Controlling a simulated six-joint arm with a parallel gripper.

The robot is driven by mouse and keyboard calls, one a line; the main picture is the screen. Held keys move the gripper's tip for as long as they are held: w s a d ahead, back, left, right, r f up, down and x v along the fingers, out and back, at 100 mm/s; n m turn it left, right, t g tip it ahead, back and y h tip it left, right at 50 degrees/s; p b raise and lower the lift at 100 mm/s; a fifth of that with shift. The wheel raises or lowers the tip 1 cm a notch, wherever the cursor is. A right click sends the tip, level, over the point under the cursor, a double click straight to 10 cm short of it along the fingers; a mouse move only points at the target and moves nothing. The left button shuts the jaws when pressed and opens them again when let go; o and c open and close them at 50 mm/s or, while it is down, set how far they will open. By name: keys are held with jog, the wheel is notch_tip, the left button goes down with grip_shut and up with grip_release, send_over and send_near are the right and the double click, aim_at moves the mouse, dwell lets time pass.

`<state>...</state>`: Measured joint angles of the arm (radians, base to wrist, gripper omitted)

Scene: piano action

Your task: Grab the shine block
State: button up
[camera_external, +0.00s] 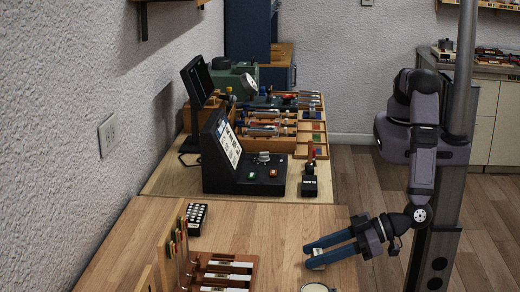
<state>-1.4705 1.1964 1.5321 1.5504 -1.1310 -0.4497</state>
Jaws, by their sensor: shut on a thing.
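My gripper (312,257) reaches in from the right, low over the front wooden bench near its right side. Its two blue fingers point left and are shut on a small pale block (318,259), which I take to be the shine block. Only a small white part of the block shows between the fingers. Any marking on it is too small to read. I cannot tell whether it touches the bench top (262,222) or is held just above it.
A rack with white-topped bars (228,268) stands left of my gripper. A round item (314,288) is cut off at the bottom edge. A dark tray of pale pieces (196,216), a black console (225,160) and a small black stand (309,184) are farther back. Bench between is clear.

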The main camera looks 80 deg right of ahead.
aim_at(315, 247)
jog(key=shift+r+b, duration=1.2)
jog(key=shift+r, duration=3.45)
